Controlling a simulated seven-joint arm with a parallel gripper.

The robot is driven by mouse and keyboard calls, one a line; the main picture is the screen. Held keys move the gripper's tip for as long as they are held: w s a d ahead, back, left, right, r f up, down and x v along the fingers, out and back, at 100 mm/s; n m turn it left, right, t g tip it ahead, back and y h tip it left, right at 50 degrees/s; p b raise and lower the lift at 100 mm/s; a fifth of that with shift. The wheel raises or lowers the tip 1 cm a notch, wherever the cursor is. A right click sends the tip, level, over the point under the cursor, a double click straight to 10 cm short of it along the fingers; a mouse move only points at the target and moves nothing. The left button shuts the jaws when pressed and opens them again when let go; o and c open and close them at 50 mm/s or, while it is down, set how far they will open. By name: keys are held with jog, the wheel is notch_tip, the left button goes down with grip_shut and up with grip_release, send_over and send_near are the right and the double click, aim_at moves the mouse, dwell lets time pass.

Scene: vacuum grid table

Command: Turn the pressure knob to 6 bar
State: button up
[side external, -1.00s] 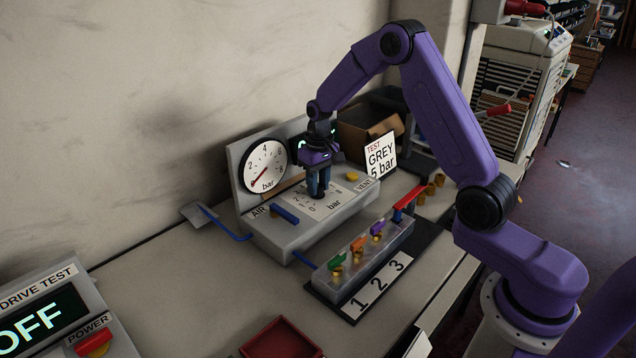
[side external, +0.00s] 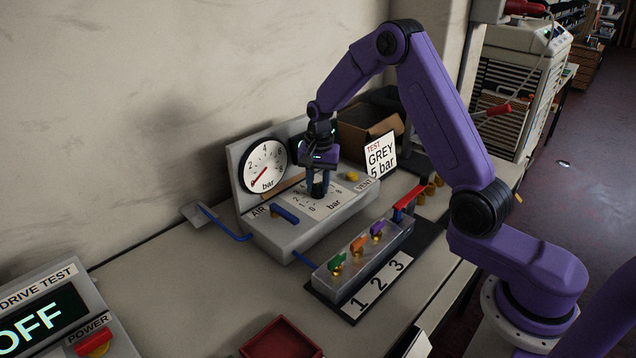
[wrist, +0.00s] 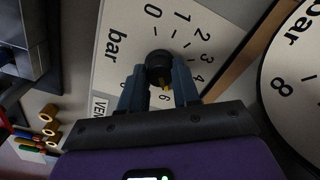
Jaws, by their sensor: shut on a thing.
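The pressure knob (wrist: 159,68) is black and round with a yellow mark, on a white dial plate (wrist: 112,75) printed with numbers and "bar". The knob shows in the side view (side external: 318,190) on top of the grey regulator box (side external: 290,232). My gripper (wrist: 160,82) points down and is shut on the knob, one finger on each side.
A blue AIR lever (side external: 285,214) and a yellow VENT button (side external: 352,176) flank the dial. A manifold (side external: 365,250) with coloured valves stands in front. A card (side external: 380,156) reads "TEST GREY 5 bar". A red tray (side external: 280,340) lies at the front.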

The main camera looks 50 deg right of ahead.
aim_at(319, 186)
jog(key=shift+m, duration=0.6)
jog(key=o, duration=1.1)
jog(key=shift+c, duration=0.2)
notch_tip(319, 186, up, 18)
jog(key=shift+s+f, duration=0.2)
jog(key=shift+f, duration=0.05)
